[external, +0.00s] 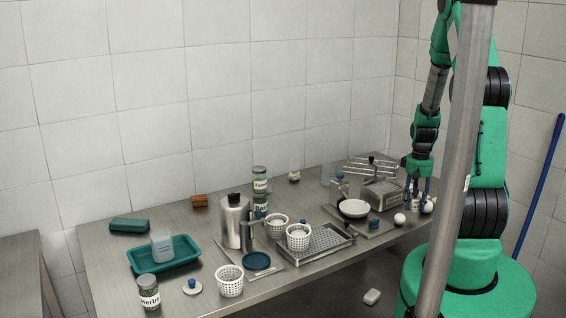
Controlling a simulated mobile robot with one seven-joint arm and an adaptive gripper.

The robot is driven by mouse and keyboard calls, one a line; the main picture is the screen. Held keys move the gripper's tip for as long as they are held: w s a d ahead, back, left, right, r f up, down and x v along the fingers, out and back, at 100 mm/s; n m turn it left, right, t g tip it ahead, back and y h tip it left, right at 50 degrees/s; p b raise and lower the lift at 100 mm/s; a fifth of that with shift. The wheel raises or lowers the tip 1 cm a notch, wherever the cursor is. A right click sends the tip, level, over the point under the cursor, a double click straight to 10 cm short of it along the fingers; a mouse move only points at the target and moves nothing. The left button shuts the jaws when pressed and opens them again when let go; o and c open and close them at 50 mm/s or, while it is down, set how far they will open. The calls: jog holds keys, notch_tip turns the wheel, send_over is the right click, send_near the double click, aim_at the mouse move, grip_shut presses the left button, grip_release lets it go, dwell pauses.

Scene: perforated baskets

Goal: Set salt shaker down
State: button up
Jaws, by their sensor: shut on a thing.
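My gripper (418,203) is at the right end of the steel table (205,238), pointing down, low over the tabletop. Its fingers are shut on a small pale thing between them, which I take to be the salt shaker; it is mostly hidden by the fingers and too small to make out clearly. I cannot tell whether it touches the table. A white round thing (399,218) lies just left of the gripper, and another pale round thing (429,207) is close on its right.
A grey metal box (382,197) and white bowl (353,208) stand left of the gripper. Further left are a perforated tray (325,252), white perforated baskets (230,286), a steel bottle (233,224) and a teal tray (190,258). A grey post crosses before my arm.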

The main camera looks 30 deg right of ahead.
aim_at(413, 210)
jog(key=shift+f+b, duration=0.3)
jog(key=shift+f, duration=1.45)
jog(key=shift+f, duration=0.15)
jog(key=o, duration=1.2)
notch_tip(413, 210, up, 12)
jog(key=shift+r+p, duration=0.2)
jog(key=shift+p, duration=0.65)
